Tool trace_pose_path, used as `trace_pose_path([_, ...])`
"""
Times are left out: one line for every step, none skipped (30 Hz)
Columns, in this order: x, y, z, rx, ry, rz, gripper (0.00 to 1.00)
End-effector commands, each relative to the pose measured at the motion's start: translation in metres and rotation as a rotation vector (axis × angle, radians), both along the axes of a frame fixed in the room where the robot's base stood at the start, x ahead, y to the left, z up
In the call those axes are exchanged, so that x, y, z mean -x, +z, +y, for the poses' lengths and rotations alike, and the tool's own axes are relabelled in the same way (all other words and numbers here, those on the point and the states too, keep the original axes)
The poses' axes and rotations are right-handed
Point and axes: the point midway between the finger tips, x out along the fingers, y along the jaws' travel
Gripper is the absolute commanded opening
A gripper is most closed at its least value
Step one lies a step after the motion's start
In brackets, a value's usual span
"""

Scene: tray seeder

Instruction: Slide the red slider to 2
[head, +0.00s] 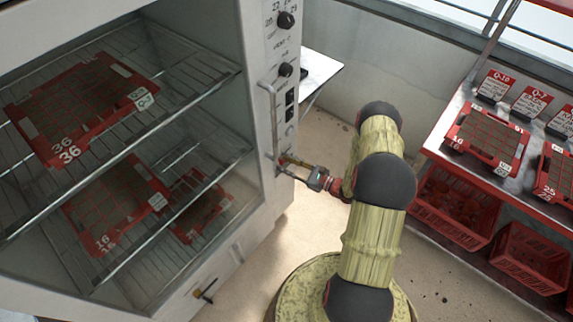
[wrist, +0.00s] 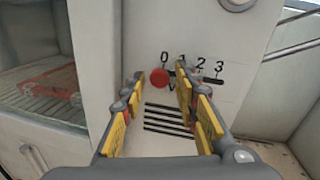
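The red slider (wrist: 159,78) is a round red knob on a pale panel, in the wrist view. It sits under the 0 at the left end of a dark horizontal slot (wrist: 208,81) marked 0, 1, 2, 3. My gripper (wrist: 158,85) is open, with yellow pads. The knob shows between its fingertips, nearer the left one; no contact is visible and I cannot tell the depth gap. The right finger covers part of the slot near 1. In the head view my gripper (head: 288,161) is at the cabinet's side panel; the knob cannot be made out there.
Vent slits (wrist: 169,120) lie below the slot. A rack (head: 470,165) with trays and red crates (head: 455,205) stands right.

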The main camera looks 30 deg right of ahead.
Motion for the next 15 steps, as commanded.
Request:
trace_pose_path([0.0001, -0.0001, -0.0001, 0.000, 0.000, 0.000, 0.26])
trace_pose_path([0.0001, -0.0001, 0.0000, 0.000, 0.000, 0.000, 0.24])
trace_pose_path([0.0001, -0.0001, 0.0000, 0.000, 0.000, 0.000, 0.22])
trace_pose_path([0.0001, -0.0001, 0.0000, 0.000, 0.000, 0.000, 0.20])
trace_pose_path([0.0002, -0.0001, 0.0000, 0.000, 0.000, 0.000, 0.19])
trace_pose_path([0.0002, -0.0002, 0.0000, 0.000, 0.000, 0.000, 0.16])
trace_pose_path([0.0002, -0.0002, 0.0000, 0.000, 0.000, 0.000, 0.15])
trace_pose_path([0.0002, -0.0002, 0.0000, 0.000, 0.000, 0.000, 0.13])
trace_pose_path([0.0003, -0.0002, 0.0000, 0.000, 0.000, 0.000, 0.11])
trace_pose_path([0.0003, -0.0002, 0.0000, 0.000, 0.000, 0.000, 0.09])
trace_pose_path([0.0003, -0.0002, 0.0000, 0.000, 0.000, 0.000, 0.07])
trace_pose_path([0.0003, -0.0002, 0.0001, -0.001, 0.000, 0.000, 0.05])
trace_pose_path([0.0003, -0.0002, 0.0001, -0.001, 0.000, 0.000, 0.03])
trace_pose_path([0.0003, -0.0002, 0.0001, -0.001, 0.000, 0.000, 0.02])
trace_pose_path([0.0003, -0.0002, 0.0001, -0.001, 0.000, 0.000, 0.00])
